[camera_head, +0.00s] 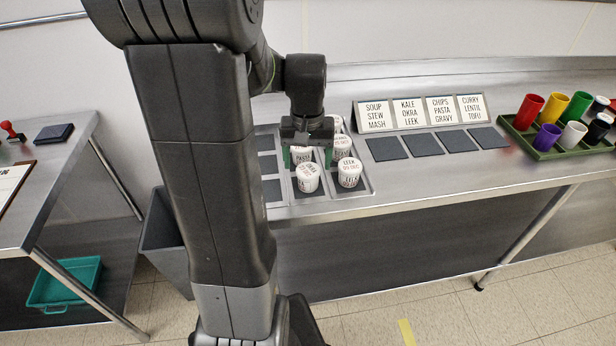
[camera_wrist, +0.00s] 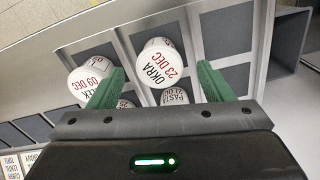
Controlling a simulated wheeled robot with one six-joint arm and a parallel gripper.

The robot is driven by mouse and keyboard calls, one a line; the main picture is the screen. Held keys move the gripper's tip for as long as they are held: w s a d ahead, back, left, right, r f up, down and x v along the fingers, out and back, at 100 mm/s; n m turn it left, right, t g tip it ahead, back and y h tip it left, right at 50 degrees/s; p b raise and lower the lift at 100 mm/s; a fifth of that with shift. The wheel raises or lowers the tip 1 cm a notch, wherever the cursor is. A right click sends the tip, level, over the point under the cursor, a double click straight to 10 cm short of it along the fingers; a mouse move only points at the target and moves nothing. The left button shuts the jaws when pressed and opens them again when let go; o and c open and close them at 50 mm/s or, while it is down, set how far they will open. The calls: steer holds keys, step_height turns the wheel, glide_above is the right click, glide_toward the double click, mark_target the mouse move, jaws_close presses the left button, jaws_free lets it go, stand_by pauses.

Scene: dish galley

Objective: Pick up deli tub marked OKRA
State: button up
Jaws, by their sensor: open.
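The deli tub marked OKRA 23 DEC (camera_wrist: 160,64) is white with a printed lid and stands upright in a dark tray cell. In the head view, the front left tub (camera_head: 307,178) appears to be the same one, its print too small to read surely. My gripper (camera_head: 307,153) is above the tubs, just behind that front tub. In the wrist view, my gripper's green fingers (camera_wrist: 160,72) are spread and empty, with the OKRA lid showing between and beyond their tips. I cannot tell the height between them.
A LEEK tub (camera_head: 349,173) stands right of the OKRA tub, close to one finger in the wrist view. A PASTA tub (camera_wrist: 174,96) is just behind OKRA. More tubs are partly hidden under my gripper. The left tray cells (camera_head: 272,190) are empty. Label signs (camera_head: 420,113) stand rightward.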

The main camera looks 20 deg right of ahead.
mark_target(308, 170)
steer(key=shift+w+d+f+p, duration=0.1)
steer(key=shift+w+f+p, duration=0.05)
steer(key=shift+f, duration=1.15)
steer(key=shift+w+d+f+p, duration=0.1)
steer(key=shift+w+f+p, duration=0.05)
steer(key=shift+f, duration=1.1)
steer(key=c, duration=1)
